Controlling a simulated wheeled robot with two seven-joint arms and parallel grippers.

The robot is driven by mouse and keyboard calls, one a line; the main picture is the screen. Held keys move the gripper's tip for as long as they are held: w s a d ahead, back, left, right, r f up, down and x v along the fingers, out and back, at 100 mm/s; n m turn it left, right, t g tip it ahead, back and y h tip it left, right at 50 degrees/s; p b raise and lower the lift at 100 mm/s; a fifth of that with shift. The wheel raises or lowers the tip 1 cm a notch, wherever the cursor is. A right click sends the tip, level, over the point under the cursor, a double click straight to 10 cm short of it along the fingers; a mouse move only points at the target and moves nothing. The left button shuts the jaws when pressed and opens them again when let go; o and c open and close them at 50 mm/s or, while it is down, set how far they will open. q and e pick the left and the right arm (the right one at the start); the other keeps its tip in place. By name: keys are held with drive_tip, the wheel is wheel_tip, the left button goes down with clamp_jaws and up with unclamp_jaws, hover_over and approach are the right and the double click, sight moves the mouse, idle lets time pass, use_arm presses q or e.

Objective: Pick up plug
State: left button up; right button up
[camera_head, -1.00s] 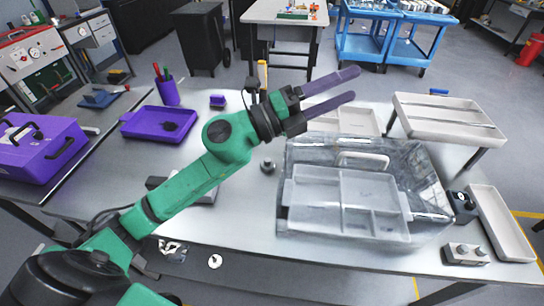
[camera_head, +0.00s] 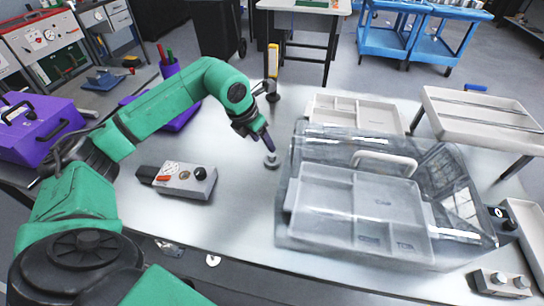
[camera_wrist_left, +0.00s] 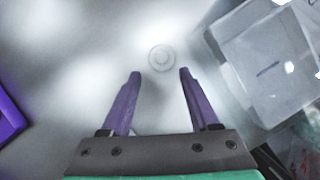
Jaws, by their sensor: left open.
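The plug, a small round grey piece (camera_head: 272,161), stands on the white table just left of the clear-lidded case. In the left wrist view it shows from above as a pale disc with a ring (camera_wrist_left: 162,57). My left gripper (camera_head: 268,144) points down with its purple fingertips just above and behind the plug in the head view. In the left wrist view its two fingers (camera_wrist_left: 160,74) are spread and empty, and the plug lies just beyond the tips, roughly centred between them. The height gap is hard to judge. My right gripper is not in view.
The clear case (camera_head: 290,232) with a divided tray stands close to the right of the plug. A grey control box (camera_head: 186,180) lies to the left. A yellow-topped post (camera_head: 273,62) stands behind. A purple tray (camera_wrist_left: 8,118) is at the left wrist view's left edge.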

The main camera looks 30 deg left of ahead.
sight(271, 155)
use_arm(q)
drive_tip(key=p+x, duration=0.2)
drive_tip(key=x, duration=0.6)
drive_tip(key=shift+w+d+r, duration=0.1)
drive_tip(key=shift+d, duration=0.1)
clamp_jaws()
